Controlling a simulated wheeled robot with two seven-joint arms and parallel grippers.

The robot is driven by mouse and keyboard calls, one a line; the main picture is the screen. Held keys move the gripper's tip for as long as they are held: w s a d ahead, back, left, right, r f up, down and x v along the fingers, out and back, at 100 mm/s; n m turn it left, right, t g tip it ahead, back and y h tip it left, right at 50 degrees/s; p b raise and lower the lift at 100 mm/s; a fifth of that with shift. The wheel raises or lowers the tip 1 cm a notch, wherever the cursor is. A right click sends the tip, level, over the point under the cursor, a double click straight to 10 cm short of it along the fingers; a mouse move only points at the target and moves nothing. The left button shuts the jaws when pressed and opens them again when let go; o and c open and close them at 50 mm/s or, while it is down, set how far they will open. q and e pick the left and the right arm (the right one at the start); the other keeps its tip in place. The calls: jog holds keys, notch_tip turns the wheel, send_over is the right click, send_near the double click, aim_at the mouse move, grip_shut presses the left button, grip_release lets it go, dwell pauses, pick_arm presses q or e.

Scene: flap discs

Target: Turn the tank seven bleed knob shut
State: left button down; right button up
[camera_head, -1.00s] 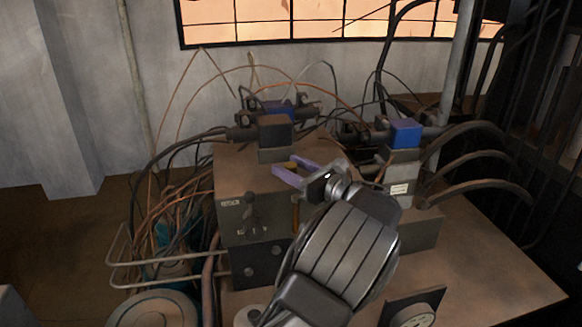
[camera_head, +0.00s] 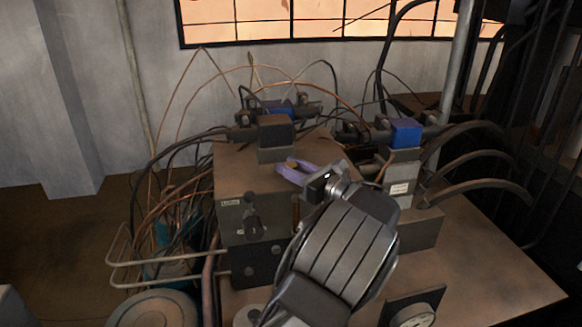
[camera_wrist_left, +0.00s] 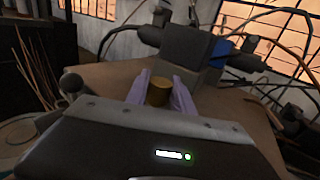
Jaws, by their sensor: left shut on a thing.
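The bleed knob looks like a small round brass knob (camera_wrist_left: 158,91), seen between my purple fingers in the left wrist view. In the head view a bit of brass (camera_head: 291,163) shows at the fingertips, above the top of the brown valve box (camera_head: 232,178). My left gripper (camera_head: 290,171) is shut on the knob, with one finger on each side; it also shows in the left wrist view (camera_wrist_left: 158,96). The knob's base is hidden, and I cannot read which tank it belongs to. My right gripper is not in view.
A dark lever (camera_head: 251,216) stands on the box's front face. A valve with a blue block (camera_head: 406,132) stands to the right, and another valve block (camera_head: 276,131) is behind the gripper. Cables hang at left and right. A round gauge (camera_head: 414,319) is at the front.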

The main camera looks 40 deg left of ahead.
pick_arm(q)
jog(key=shift+m+t, duration=0.3)
jog(key=shift+t, duration=0.2)
jog(key=m+t+h+p, duration=0.1)
jog(key=m+t, duration=0.1)
jog(key=t, duration=0.1)
jog(key=shift+m+t, duration=0.3)
jog(key=shift+t, duration=0.1)
jog(key=m+t+h, duration=0.2)
jog(key=t, duration=0.1)
jog(key=shift+s+m+t+p, duration=0.1)
jog(key=shift+m+t+p, duration=0.2)
jog(key=shift+p, duration=0.1)
jog(key=shift+a+f+m+t+h, duration=0.1)
jog(key=shift+m+t+h, duration=0.3)
jog(key=shift+t, duration=0.1)
jog(key=shift+f+m+t+h+b, duration=0.15)
jog(key=shift+m+t+h+b, duration=0.6)
jog(key=shift+t, duration=0.25)
jog(key=m+t+h+b, duration=0.1)
jog(key=h+b, duration=0.1)
jog(key=shift+m+b, duration=0.25)
jog(key=shift+b, duration=0.15)
jog(key=shift+r+m+t+h+b, duration=0.25)
jog(key=shift+m+t+h+b, duration=0.15)
jog(key=shift+t+h+b, duration=0.15)
jog(key=shift+r, duration=0.1)
